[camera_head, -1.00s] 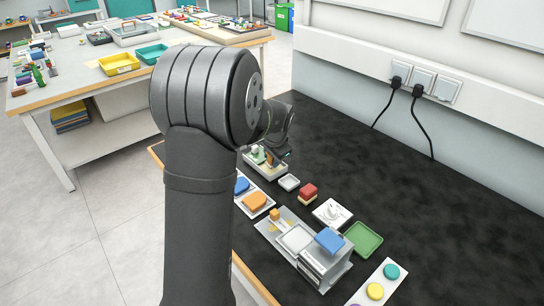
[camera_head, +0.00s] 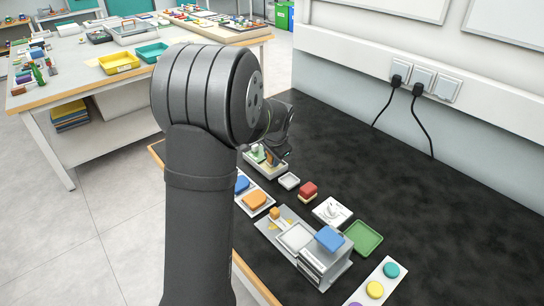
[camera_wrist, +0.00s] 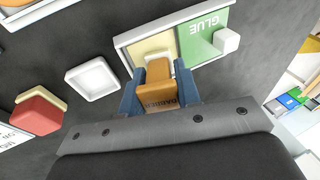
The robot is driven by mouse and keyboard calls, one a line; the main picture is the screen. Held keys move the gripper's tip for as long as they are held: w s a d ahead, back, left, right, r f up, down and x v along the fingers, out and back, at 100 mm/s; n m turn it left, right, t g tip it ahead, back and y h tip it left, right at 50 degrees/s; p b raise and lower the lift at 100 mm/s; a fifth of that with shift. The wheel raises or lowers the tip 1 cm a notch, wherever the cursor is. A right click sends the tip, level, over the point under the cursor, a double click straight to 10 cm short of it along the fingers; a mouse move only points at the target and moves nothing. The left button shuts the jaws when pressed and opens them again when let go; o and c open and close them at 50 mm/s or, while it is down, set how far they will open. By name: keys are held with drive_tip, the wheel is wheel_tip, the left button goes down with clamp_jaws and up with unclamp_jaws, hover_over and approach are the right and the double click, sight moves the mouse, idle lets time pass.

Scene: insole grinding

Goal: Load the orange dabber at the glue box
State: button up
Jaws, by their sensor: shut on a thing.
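My gripper (camera_wrist: 152,92) is shut on the orange dabber (camera_wrist: 158,82), which has dark lettering and sits between the blue fingers in the wrist view. The glue box (camera_wrist: 131,38) lies just beyond it, with a cream pad (camera_wrist: 150,44) and a green panel marked GLUE (camera_wrist: 203,34). The dabber's far end overlaps the cream pad in this view; I cannot tell whether they touch.
A small white tray (camera_wrist: 92,78) and a red block (camera_wrist: 38,115) lie to the left in the wrist view. In the head view, a grey fixture with a blue block (camera_head: 330,238), a green tray (camera_head: 363,238) and an orange pad (camera_head: 255,200) stand nearer.

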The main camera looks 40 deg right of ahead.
drive_tip(key=shift+r, duration=3.45)
